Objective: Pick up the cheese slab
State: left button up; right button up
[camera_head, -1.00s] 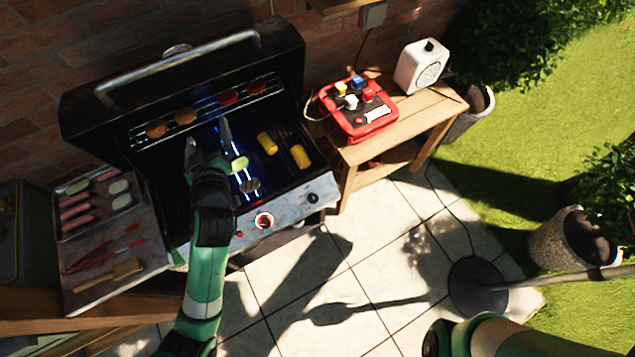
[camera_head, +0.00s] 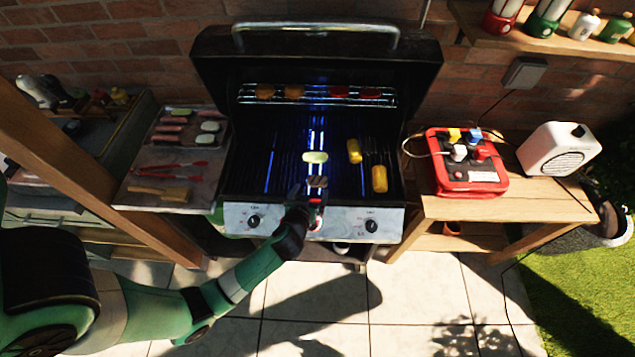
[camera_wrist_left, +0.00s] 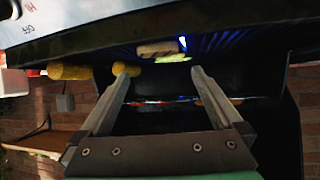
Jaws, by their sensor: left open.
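A small tan-brown slab with dark marks, which looks like the cheese slab (camera_head: 317,181), lies on the front part of the grill grate. A pale green slice (camera_head: 315,157) lies just behind it. In the left wrist view the tan slab (camera_wrist_left: 158,47) and the pale green slice (camera_wrist_left: 174,59) show close together beyond the fingertips. My left gripper (camera_head: 306,193) is at the grill's front edge, just short of the slab. In the left wrist view its two fingers (camera_wrist_left: 160,73) are wide apart with nothing between them. My right gripper is out of view.
Two yellow corn pieces (camera_head: 354,151) lie right of the slab. The raised grill lid (camera_head: 320,60) stands behind. A food tray (camera_head: 159,158) with tongs is on the left shelf; a red box (camera_head: 468,183) is on the right-hand table.

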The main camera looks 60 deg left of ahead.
aim_at(317, 179)
pick_arm(q)
jog(key=x, duration=0.2)
jog(key=shift+w+a+f, duration=0.15)
jog(key=shift+w+a, duration=0.05)
jog(key=b+x, duration=0.1)
jog(key=x, duration=0.3)
jog(key=shift+f, duration=0.3)
jog(key=shift+w+a+f+b, duration=0.15)
jog(key=shift+w+a+b, duration=0.15)
jog(key=shift+a, duration=0.05)
jog(key=shift+c, duration=0.3)
jog(key=c, duration=0.9)
jog(key=shift+c, duration=0.2)
